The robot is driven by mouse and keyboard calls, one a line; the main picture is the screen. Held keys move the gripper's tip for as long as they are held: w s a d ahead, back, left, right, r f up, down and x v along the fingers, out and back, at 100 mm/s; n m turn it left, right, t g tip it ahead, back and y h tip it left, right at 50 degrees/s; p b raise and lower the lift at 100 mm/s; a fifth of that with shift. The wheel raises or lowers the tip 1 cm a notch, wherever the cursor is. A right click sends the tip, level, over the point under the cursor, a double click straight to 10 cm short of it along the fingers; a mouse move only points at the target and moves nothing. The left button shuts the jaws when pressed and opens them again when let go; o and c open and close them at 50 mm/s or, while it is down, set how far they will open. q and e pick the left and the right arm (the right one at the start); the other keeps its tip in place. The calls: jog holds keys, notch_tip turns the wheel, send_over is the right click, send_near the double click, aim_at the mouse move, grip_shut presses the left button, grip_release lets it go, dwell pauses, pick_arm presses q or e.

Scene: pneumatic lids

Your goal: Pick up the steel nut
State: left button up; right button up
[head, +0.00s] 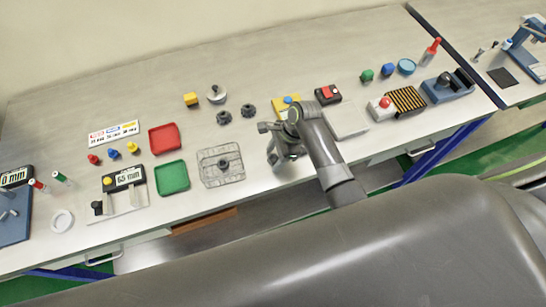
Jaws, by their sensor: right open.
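I cannot tell for sure which small part is the steel nut. Another dark round part (223,164) sits on a grey metal plate (209,177). My right gripper (272,143) is open over the table, right of the plate and apart from these parts. Its fingers are small and partly hidden by my arm. My left gripper is out of view.
A green tray (172,178) and a red tray (165,139) stand left of the plate. A light grey block (347,120) and a red-button box (381,108) stand right of my arm. The table's back left is clear.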

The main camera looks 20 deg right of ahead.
jog(key=c, duration=1.1)
jog(key=shift+r, duration=0.1)
